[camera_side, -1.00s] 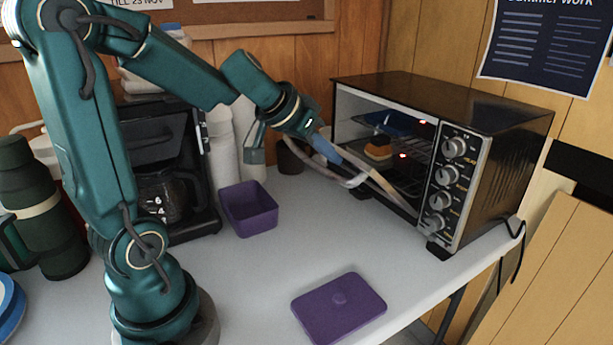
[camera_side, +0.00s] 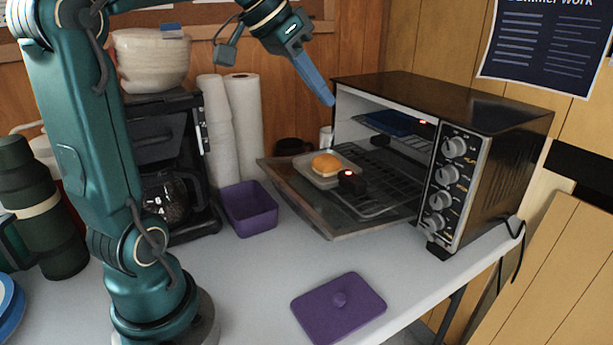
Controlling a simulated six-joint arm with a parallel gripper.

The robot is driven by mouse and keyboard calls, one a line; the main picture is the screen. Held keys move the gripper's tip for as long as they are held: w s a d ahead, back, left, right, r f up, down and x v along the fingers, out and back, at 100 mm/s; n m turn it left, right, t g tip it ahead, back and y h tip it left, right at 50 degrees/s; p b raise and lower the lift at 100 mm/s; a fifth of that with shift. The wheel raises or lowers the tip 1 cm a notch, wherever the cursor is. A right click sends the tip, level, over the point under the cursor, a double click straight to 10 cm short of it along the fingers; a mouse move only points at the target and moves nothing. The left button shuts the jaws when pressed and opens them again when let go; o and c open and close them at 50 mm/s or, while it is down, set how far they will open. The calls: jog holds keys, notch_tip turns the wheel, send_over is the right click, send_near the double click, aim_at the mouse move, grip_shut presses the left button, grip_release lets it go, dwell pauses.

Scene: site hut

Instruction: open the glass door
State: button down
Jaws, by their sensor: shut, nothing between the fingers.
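The glass door (camera_side: 300,205) of the black toaster oven (camera_side: 450,95) is folded down and lies open in front of the oven's mouth. A wire rack (camera_side: 395,185) extends out over the door. An orange-yellow item on a light plate (camera_side: 322,172) and a dark block with a red light (camera_side: 351,182) sit at the opening. A blue thing (camera_side: 388,122) lies on the upper level inside.
A purple open box (camera_side: 249,208) stands left of the door. A purple lid (camera_side: 338,308) lies on the table in front. A coffee maker (camera_side: 165,165) and paper rolls (camera_side: 240,120) stand behind left. The front middle of the table (camera_side: 245,290) is clear.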

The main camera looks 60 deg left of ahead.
jog(key=a+r, duration=0.3)
jog(key=w+a+f+y, duration=0.1)
jog(key=w+f, duration=0.2)
jog(key=f, duration=0.8)
jog(key=shift+f, duration=0.35)
jog(key=shift+f, duration=0.1)
jog(key=shift+s+f, duration=1.1)
jog(key=shift+f, duration=0.5)
jog(key=shift+s+f, duration=1.15)
jog(key=shift+f, duration=0.45)
jog(key=shift+s+f, duration=1.1)
jog(key=shift+f, duration=0.5)
jog(key=shift+a+r, duration=0.1)
